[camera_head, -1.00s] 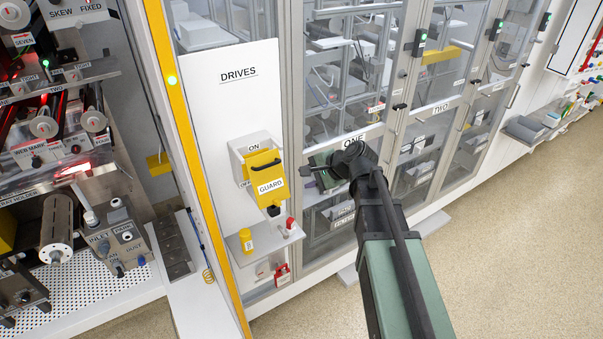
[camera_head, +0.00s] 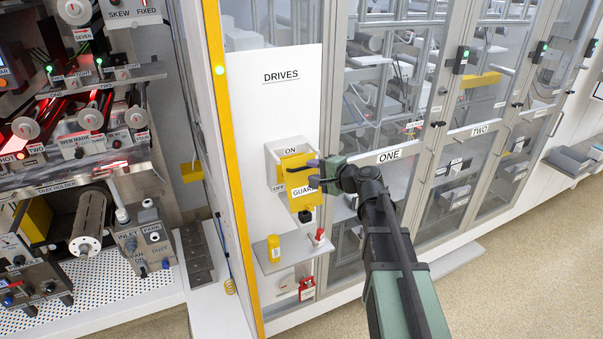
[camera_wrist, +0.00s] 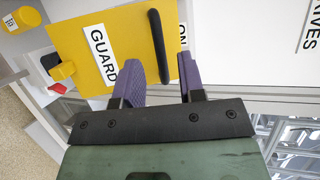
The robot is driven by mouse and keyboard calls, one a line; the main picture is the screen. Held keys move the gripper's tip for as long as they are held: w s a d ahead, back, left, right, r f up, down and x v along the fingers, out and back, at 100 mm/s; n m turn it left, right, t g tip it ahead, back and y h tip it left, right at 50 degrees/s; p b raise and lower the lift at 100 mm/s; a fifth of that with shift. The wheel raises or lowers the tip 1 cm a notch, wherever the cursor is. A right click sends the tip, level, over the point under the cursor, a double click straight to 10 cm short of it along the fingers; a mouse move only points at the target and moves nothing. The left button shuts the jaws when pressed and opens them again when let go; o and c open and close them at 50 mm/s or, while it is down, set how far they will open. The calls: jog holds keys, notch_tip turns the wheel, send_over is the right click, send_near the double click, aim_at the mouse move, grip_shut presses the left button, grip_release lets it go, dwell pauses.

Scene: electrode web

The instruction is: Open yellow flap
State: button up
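The yellow flap (camera_head: 294,178), labelled GUARD, hangs shut over the light grey switch box (camera_head: 272,170) on the white DRIVES panel. In the wrist view the flap (camera_wrist: 80,55) fills the upper left, with its black bar handle (camera_wrist: 159,47) standing off its face. My gripper (camera_head: 316,173) is at the flap's right side in the head view. In the wrist view my gripper (camera_wrist: 160,72) is open, with its two purple fingers apart. The handle's lower end lies between or just beyond the fingertips; I cannot tell whether they touch it.
Below the box, a small shelf (camera_head: 290,252) holds a yellow cylinder (camera_head: 273,248) and a red-topped item (camera_head: 319,237). A red padlock (camera_head: 306,289) hangs lower. Glass doors ONE and TWO stand right of the panel. A yellow post (camera_head: 229,150) borders it on the left.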

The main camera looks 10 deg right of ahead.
aim_at(303, 168)
jog(key=x, duration=0.4)
jog(key=shift+w+a+f+b, duration=0.2)
jog(key=shift+w+b, duration=0.1)
jog(key=shift+b, duration=0.05)
grip_shut()
